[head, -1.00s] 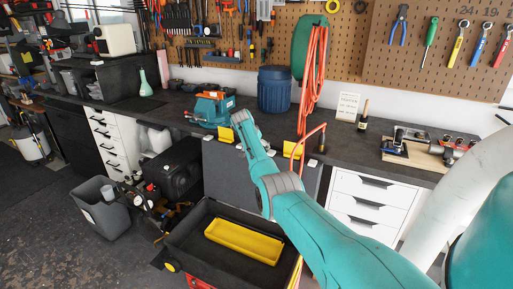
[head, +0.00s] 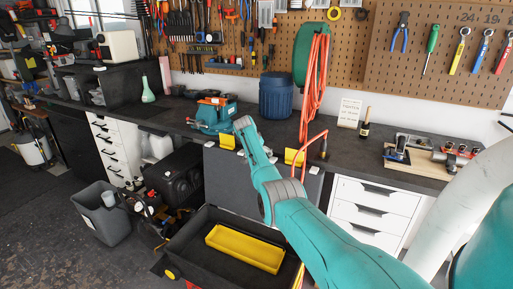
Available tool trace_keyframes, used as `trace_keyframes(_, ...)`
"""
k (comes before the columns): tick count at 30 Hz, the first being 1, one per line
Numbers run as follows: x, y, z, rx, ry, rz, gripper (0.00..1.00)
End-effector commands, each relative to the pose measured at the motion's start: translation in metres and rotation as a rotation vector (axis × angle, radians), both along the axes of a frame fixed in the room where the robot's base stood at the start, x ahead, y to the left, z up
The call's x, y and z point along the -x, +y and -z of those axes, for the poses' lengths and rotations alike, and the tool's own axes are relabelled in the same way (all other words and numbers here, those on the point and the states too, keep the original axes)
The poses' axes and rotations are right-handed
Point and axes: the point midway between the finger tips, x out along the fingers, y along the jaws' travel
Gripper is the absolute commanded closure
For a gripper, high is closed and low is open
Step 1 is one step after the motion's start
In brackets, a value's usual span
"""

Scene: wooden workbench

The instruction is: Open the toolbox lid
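The toolbox (head: 183,240) stands on the floor in front of the workbench, with its dark inside and a yellow tray (head: 243,248) in view. Its grey lid (head: 217,178) is raised and stands about upright at the back, close to the bench front. Two yellow latches show at the lid's top edge, a left one (head: 227,142) and a right one (head: 294,158). My teal arm reaches across the toolbox and in front of the lid, with its far end near the lid's top edge. My gripper's fingers cannot be made out; the arm hides part of the lid and box.
The workbench (head: 170,110) holds a teal vise (head: 213,115), a blue barrel (head: 276,95) and a small bottle (head: 365,123). White drawers (head: 372,205) stand right of the toolbox. A black canister (head: 177,180) and a grey bin (head: 101,212) stand to its left. Open floor lies at left.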

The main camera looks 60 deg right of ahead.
Motion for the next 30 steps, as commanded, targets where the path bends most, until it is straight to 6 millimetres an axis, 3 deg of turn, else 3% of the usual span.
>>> trace_keyframes(7, 0.001, 0.015, -0.022, 0.004, -0.005, -0.001, 0.0)
trace_keyframes(21, 0.004, 0.059, -0.084, 0.005, -0.006, 0.001, 0.0)
trace_keyframes(30, 0.005, 0.067, -0.095, 0.004, -0.004, 0.001, 0.0)
